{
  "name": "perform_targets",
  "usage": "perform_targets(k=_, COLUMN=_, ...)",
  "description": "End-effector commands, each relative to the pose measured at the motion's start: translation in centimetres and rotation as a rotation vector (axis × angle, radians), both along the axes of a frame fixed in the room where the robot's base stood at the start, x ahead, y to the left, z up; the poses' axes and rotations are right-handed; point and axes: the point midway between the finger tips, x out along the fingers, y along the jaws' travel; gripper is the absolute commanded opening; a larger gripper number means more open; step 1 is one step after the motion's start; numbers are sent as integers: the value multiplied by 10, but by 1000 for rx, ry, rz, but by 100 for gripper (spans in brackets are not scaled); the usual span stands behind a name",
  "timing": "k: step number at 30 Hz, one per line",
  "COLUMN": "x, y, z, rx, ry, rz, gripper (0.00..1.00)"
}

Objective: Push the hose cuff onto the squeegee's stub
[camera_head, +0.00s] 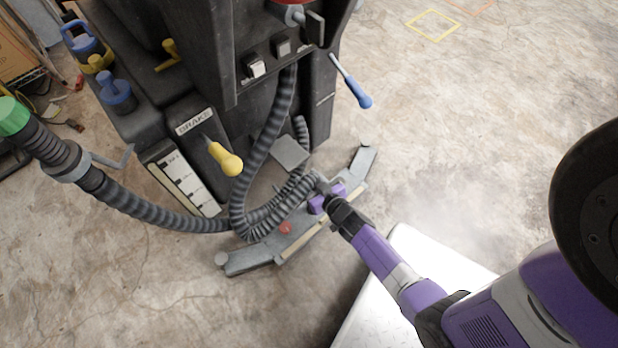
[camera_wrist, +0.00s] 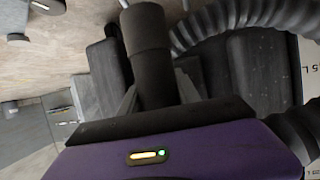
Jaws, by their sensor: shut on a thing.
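The squeegee (camera_head: 250,258) is a curved grey bar on the floor in front of the dark machine. The ribbed grey hose (camera_head: 270,135) hangs from the machine and loops down to the squeegee. My purple gripper (camera_head: 322,190) is low over the squeegee's middle, at the hose's end. In the wrist view my gripper (camera_wrist: 158,92) is shut on a dark, smooth cylinder that looks like the hose cuff (camera_wrist: 146,30), wider at its far end. The ribbed hose (camera_wrist: 245,15) curves past it at the right. I cannot make out the stub, or whether the cuff touches it.
The machine carries a yellow-handled lever (camera_head: 226,160) and a blue-handled one (camera_head: 358,92). A second ribbed hose with a green end (camera_head: 14,116) runs in from the left. A white slab (camera_head: 385,290) lies below my arm. Open concrete floor (camera_head: 480,100) spreads to the right.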

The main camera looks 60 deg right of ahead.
Motion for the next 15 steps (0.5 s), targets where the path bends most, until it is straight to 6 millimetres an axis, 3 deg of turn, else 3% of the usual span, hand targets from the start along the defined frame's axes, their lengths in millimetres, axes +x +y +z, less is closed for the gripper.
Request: perform_targets(k=15, x=0, y=0, z=-43, rx=-1, ry=-1, rz=0, gripper=0)
